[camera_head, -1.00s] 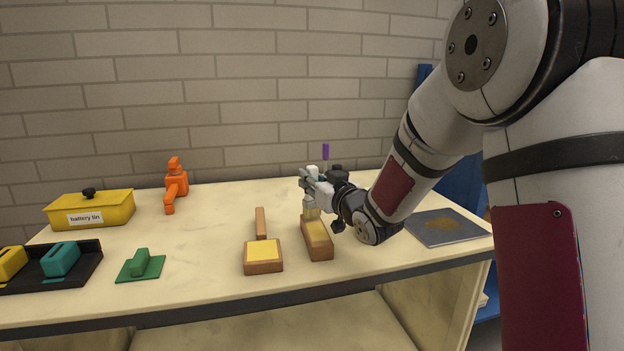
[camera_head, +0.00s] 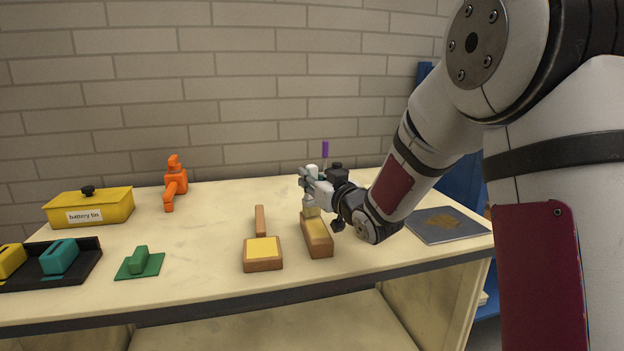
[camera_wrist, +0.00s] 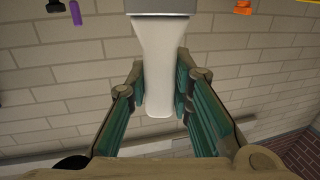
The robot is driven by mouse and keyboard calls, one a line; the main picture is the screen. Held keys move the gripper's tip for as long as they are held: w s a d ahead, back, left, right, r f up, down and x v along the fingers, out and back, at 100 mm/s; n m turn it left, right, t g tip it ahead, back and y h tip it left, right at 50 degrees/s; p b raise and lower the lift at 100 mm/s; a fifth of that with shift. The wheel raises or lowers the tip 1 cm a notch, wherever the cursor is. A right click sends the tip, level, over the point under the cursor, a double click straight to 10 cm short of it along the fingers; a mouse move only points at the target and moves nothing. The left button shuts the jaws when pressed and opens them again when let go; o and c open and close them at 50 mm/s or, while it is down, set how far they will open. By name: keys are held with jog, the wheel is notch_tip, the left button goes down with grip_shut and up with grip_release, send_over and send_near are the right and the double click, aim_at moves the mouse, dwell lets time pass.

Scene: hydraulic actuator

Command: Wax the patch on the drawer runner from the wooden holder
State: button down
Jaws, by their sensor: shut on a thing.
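My gripper (camera_head: 312,183) is shut on a pale handled tool (camera_wrist: 157,65). In the wrist view its white handle stands between the teal finger pads, with a wider grey part at the top edge. In the head view its pale lower end is at the far end of a long wooden holder with a yellow top (camera_head: 317,232); I cannot tell whether they touch. A second wooden block with a yellow pad and a handle (camera_head: 263,250) lies to the left. A grey plate with a brown patch (camera_head: 465,231), probably the drawer runner, lies to the right, partly behind my arm.
A yellow battery tin (camera_head: 115,205), a black tray (camera_head: 88,268) with yellow and teal pieces, a green block (camera_head: 139,264) and an orange tool (camera_head: 175,183) stand on the left. A purple-topped item (camera_head: 325,150) is behind my gripper. The pale bench (camera_head: 210,235) is clear between them.

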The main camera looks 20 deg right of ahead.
jog(key=shift+f+b, duration=0.65)
jog(key=shift+b, duration=0.1)
dwell(1.2)
jog(key=shift+s, duration=0.1)
jog(key=shift+s, duration=0.5)
jog(key=shift+w+r+b, duration=0.15)
jog(key=shift+w+b, duration=0.15)
jog(key=shift+w, duration=0.9)
jog(key=shift+s+b, duration=0.3)
jog(key=shift+s, duration=0.9)
jog(key=shift+w, duration=1.2)
jog(key=shift+s+b, duration=0.4)
jog(key=shift+s, duration=0.8)
jog(key=shift+w, duration=0.6)
